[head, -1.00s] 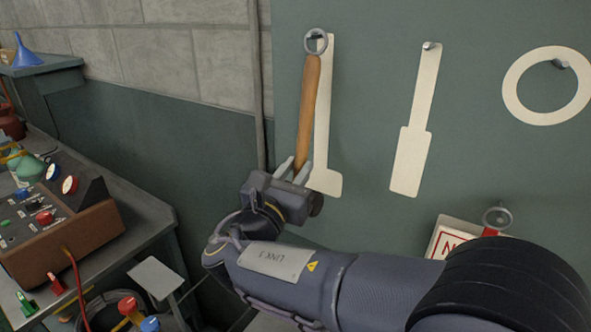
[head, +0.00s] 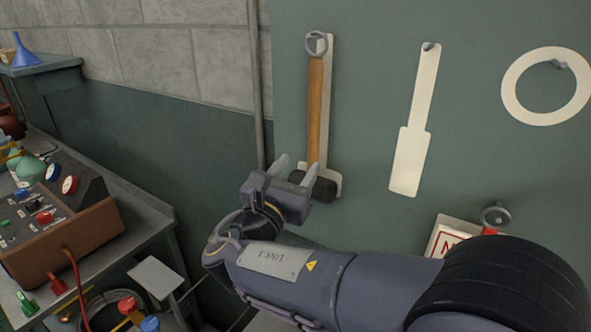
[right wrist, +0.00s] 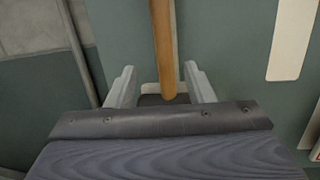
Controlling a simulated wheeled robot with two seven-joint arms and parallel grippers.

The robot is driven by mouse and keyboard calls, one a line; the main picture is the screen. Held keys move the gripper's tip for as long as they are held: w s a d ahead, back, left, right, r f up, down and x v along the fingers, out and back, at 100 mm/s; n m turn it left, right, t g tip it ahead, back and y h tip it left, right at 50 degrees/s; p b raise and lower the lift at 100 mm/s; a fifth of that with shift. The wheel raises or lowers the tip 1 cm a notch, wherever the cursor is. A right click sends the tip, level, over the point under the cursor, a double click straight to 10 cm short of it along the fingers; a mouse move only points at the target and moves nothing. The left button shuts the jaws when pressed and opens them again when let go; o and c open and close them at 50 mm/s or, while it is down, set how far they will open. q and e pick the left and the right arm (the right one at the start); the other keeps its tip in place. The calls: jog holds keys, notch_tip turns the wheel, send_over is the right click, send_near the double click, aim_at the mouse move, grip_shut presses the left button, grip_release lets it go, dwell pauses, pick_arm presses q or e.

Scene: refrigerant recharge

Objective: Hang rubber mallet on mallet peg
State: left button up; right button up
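The rubber mallet (head: 315,105) hangs upright against the wall panel, wooden handle up and dark head (head: 320,187) down. Its grey ring (head: 316,43) is around the mallet peg (head: 314,35) at the top of the white mallet outline (head: 330,75). My right gripper (head: 297,168) is open just in front of the mallet's lower part and partly covers the head. In the right wrist view the handle (right wrist: 164,45) shows between the two spread fingers (right wrist: 161,87), with a visible gap on each side. My left gripper is out of view.
To the right on the panel are a second white outline (head: 413,140) with a peg and a white ring outline (head: 511,93). A red and white sign (head: 446,240) is lower right. A bench (head: 140,212) with a brown gauge box (head: 62,232) stands left.

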jog(key=shift+s+a+f, duration=0.1)
jog(key=b+v, duration=0.2)
jog(key=v, duration=0.5)
jog(key=s+d+f+m+g+y, duration=0.1)
jog(key=d+f+m+g, duration=0.3)
jog(key=d, duration=0.4)
jog(key=s+d+f+m+g, duration=0.25)
jog(key=d+f+g, duration=0.2)
jog(key=d, duration=0.25)
jog(key=s+d+f+m+g+y, duration=0.1)
jog(key=d+f+m+g, duration=0.2)
jog(key=d+f+m, duration=0.35)
jog(key=s+d+f+m+g+y, duration=0.45)
jog(key=s+m, duration=0.25)
jog(key=s, duration=0.4)
jog(key=s+a+m+t+y, duration=0.3)
jog(key=s+m+y, duration=0.3)
jog(key=m, duration=0.6)
jog(key=shift+s+a+f+t, duration=0.25)
jog(key=shift+f+t, duration=0.05)
jog(key=shift+f, duration=0.2)
